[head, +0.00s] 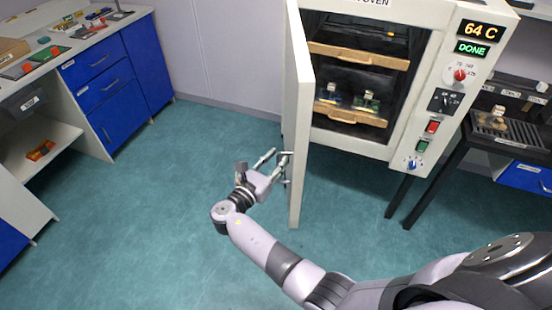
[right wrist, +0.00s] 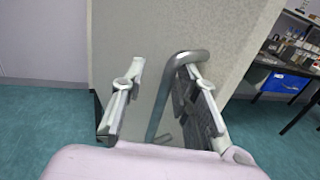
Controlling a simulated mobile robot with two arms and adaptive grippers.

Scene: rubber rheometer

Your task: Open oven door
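The white oven (head: 415,100) stands at the back right, and its door (head: 297,120) is swung wide open, seen nearly edge-on in the head view. The oven inside shows wooden-edged shelves (head: 350,112) with small samples on the lower one. My right gripper (head: 274,160) is at the door's outer face, low down by the handle. In the right wrist view its fingers (right wrist: 166,75) are spread apart. The metal bar handle (right wrist: 161,105) lies between them, closer to the right finger; whether it touches is unclear. My left gripper is out of view.
A bench with blue drawers (head: 97,88) stands at the left, with an orange item (head: 40,150) on its low shelf. A dark table (head: 520,145) with a rack is right of the oven. The green floor (head: 130,220) left of the door is clear.

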